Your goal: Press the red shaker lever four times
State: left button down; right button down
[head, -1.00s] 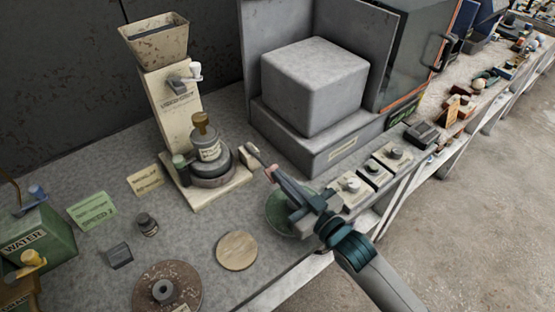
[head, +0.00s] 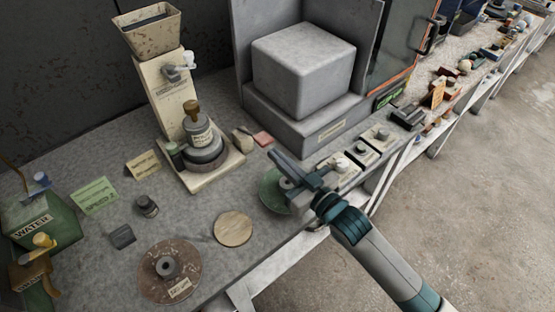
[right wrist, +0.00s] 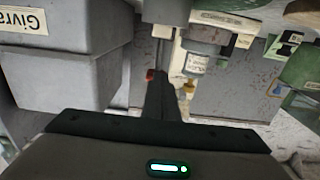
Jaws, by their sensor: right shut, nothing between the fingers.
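A small flat red piece (head: 264,139), which looks like the red lever, sits in front of the grey block unit, right of the cream machine. My right gripper (head: 273,154) is shut and empty. In the head view its fingertips are just below and right of the red piece, and a small gap shows between them. In the right wrist view the red piece (right wrist: 150,75) shows as a small spot beside the dark fingers. I cannot tell from there whether they touch. My left gripper is not in view.
The cream machine (head: 163,100) with a hopper and pot stands at the left. The grey block (head: 303,68) rises behind the gripper. A green disc (head: 272,190) lies under the gripper, with switch boxes (head: 340,163) to its right. A wooden disc (head: 233,228) lies in front.

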jog(key=b+v, duration=0.1)
jog(key=v, duration=0.1)
jog(key=shift+s+d+f, duration=0.1)
jog(key=shift+s+d, duration=0.05)
jog(key=shift+s, duration=0.15)
jog(key=b+v, duration=0.1)
jog(key=v, duration=0.3)
jog(key=f+b+v, duration=0.1)
jog(key=v, duration=0.1)
jog(key=shift+d+b, duration=0.1)
jog(key=shift+b, duration=0.2)
jog(key=shift+s+d, duration=0.3)
jog(key=shift+s, duration=0.05)
dwell(1.7)
